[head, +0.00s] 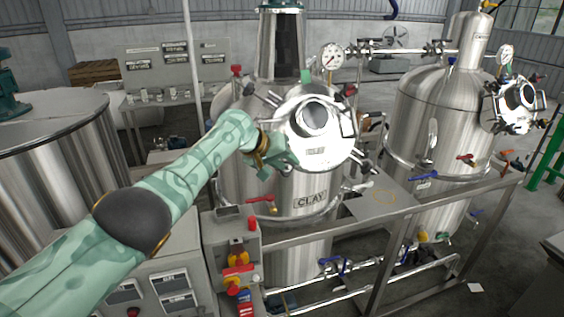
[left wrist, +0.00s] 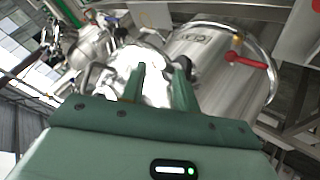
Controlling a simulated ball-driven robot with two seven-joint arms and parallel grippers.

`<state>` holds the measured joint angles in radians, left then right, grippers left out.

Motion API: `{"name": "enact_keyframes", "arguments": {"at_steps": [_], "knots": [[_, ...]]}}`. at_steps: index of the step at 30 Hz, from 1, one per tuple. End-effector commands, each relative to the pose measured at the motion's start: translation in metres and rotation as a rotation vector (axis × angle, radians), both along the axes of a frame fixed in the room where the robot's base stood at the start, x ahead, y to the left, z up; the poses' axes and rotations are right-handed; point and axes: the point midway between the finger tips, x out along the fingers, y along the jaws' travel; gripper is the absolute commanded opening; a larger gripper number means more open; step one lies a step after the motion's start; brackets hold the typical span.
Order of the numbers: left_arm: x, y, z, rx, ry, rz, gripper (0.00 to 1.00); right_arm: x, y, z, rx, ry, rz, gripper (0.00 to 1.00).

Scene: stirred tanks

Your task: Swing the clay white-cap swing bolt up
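The steel tank labelled CLAY (head: 311,199) stands in the middle of the head view, with its round hatch lid (head: 337,139) facing me. Swing bolts with dark ends sit around the lid's rim. I cannot pick out a white cap on any of them. My left gripper (head: 284,156) is at the lid's lower left edge and hides part of the rim there. In the left wrist view, its two green fingers (left wrist: 161,70) stand apart in front of the bright lid. A dark knob shows beside the right fingertip; contact cannot be told. My right gripper is out of view.
A red-handled valve (head: 262,200) is on the tank below my gripper. A control box (head: 233,250) with red and yellow switches stands below my arm. A steel frame (head: 400,218) runs in front of the tanks. A second tank (head: 433,110) stands right.

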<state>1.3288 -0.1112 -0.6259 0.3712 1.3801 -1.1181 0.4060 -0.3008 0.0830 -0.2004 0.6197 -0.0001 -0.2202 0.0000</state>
Motion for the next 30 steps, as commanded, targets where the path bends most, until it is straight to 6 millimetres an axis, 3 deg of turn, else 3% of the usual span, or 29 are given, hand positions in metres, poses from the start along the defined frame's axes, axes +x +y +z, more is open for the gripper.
{"name": "enact_keyframes", "arguments": {"at_steps": [8, 14, 19, 30], "knots": [[-0.002, -0.001, -0.005, -0.001, 0.007, -0.001, 0.32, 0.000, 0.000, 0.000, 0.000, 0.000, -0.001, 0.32], [-0.005, 0.005, 0.005, -0.004, 0.006, -0.002, 0.32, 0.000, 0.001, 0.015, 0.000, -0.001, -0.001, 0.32], [-0.017, 0.018, 0.022, -0.001, 0.001, -0.001, 0.32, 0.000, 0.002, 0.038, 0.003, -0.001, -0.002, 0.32], [-0.058, 0.067, 0.073, 0.000, -0.009, 0.000, 0.32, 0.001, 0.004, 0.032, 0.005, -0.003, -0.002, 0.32]]}}
